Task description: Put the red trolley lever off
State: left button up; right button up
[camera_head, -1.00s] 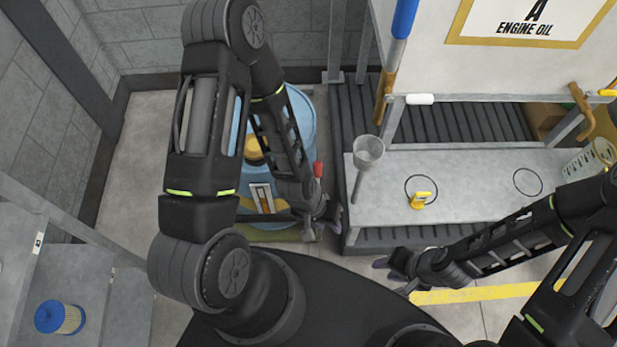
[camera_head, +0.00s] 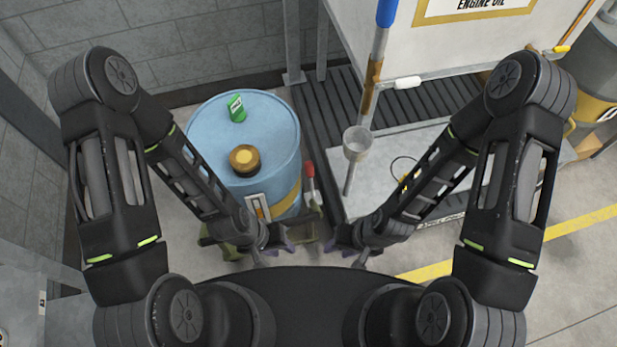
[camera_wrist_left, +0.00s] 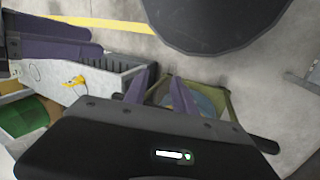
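The olive trolley frame (camera_head: 229,251) shows low around the drum, and also in the left wrist view (camera_wrist_left: 224,99). My left gripper (camera_head: 274,252) is below the lever, apart from its red grip; its purple fingers (camera_wrist_left: 160,92) stand apart and nothing shows between them. My right gripper (camera_head: 343,250) is to the right, also apart from the lever; its opening is unclear. The lever is not discernible in the left wrist view.
A green can (camera_head: 237,108) and a yellow-topped cap (camera_head: 244,158) sit on the drum. A yellow floor line (camera_head: 570,232) crosses clear floor at right.

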aim_at(308, 165)
jog(key=k+l, duration=0.25)
jog(key=k, duration=0.25)
jog(key=k+l, duration=0.3)
jog(key=k, duration=0.15)
